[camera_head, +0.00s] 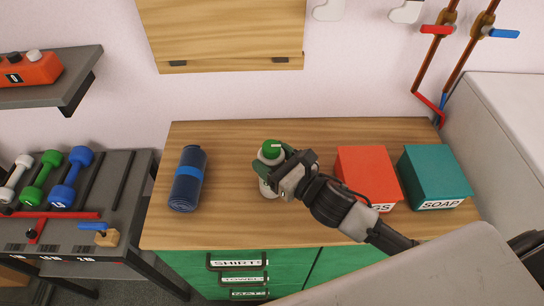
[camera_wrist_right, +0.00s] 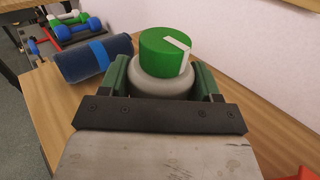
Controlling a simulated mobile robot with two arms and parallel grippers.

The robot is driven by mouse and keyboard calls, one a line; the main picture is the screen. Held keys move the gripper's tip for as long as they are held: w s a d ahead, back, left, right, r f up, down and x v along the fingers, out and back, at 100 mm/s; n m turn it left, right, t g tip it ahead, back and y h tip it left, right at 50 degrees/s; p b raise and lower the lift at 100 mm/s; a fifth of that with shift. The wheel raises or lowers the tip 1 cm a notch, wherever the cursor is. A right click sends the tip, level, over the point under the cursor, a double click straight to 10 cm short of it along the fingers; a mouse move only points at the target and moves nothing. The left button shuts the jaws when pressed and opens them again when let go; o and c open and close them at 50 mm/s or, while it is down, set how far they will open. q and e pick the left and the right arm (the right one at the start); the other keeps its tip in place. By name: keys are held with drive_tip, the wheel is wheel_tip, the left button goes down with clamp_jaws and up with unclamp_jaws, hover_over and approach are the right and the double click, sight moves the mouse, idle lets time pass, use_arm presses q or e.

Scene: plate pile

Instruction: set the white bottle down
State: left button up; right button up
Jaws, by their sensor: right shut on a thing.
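The white bottle (camera_head: 266,189) with a green cap (camera_head: 271,149) is upright over the middle of the wooden counter (camera_head: 225,225). My right gripper (camera_head: 270,168) is shut on the bottle, with a finger on each side of it. In the right wrist view the bottle's grey-white shoulder (camera_wrist_right: 162,82) and green cap (camera_wrist_right: 165,52) show between the fingers (camera_wrist_right: 163,85). The gripper hides part of the bottle. I cannot tell whether its base touches the counter. My left gripper is not in view.
A rolled dark blue mat (camera_head: 187,180) lies left of the bottle. A red box (camera_head: 368,174) and a teal soap box (camera_head: 434,172) stand to the right. The counter is clear around the bottle. A wooden cabinet (camera_head: 225,30) hangs above. Dumbbells (camera_head: 70,180) sit on a rack at left.

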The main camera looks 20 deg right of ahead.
drive_tip(key=o, duration=1.5)
drive_tip(key=shift+f, duration=0.1)
drive_tip(key=shift+o, duration=0.2)
drive_tip(key=shift+r, duration=0.2)
drive_tip(key=b+v, duration=0.3)
drive_tip(key=v, duration=0.9)
drive_tip(key=shift+d, duration=0.1)
